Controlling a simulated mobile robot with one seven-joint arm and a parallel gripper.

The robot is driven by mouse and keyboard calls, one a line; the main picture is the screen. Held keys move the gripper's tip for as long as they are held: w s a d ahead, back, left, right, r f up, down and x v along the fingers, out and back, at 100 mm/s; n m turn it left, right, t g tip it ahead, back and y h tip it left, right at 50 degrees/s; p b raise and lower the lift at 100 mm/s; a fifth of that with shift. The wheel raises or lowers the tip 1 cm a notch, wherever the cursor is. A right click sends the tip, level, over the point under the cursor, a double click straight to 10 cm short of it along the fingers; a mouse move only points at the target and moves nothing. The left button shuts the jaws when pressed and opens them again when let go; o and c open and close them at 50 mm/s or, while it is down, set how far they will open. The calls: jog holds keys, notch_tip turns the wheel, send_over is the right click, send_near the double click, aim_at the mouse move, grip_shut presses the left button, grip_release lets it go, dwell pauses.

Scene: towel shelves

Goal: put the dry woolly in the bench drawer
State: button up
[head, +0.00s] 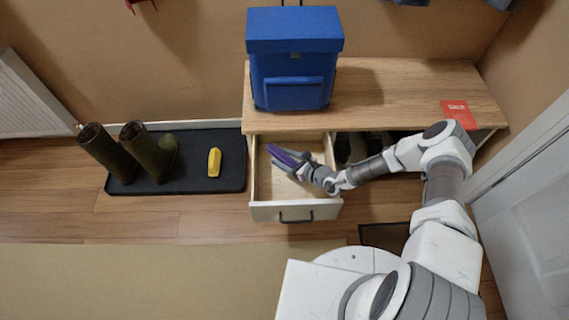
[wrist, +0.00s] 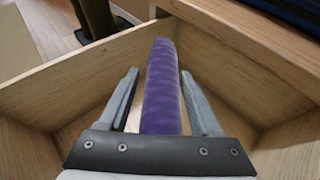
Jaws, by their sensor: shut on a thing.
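A purple woolly (head: 282,155) is in my gripper (head: 291,163), over the open bench drawer (head: 324,211). In the wrist view the purple woolly (wrist: 161,90) stands as a narrow folded shape between the two grey fingers of my gripper (wrist: 160,88). The drawer's wooden walls (wrist: 70,85) surround it on several sides. The drawer is pulled out from the left part of the bench (head: 400,90) and looks otherwise empty. I cannot tell whether the woolly touches the drawer floor.
A blue backpack-like box (head: 292,60) stands on the bench, with a red card (head: 459,113) at the right. Dark green boots (head: 146,152) and a yellow object (head: 214,162) are on a black mat (head: 203,178) left of the drawer. Dark items sit under the bench.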

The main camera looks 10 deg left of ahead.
jog(key=shift+f+b, duration=0.35)
jog(key=shift+f, duration=1)
jog(key=shift+f+b, duration=0.35)
jog(key=shift+f, duration=0.35)
jog(key=o, duration=1.4)
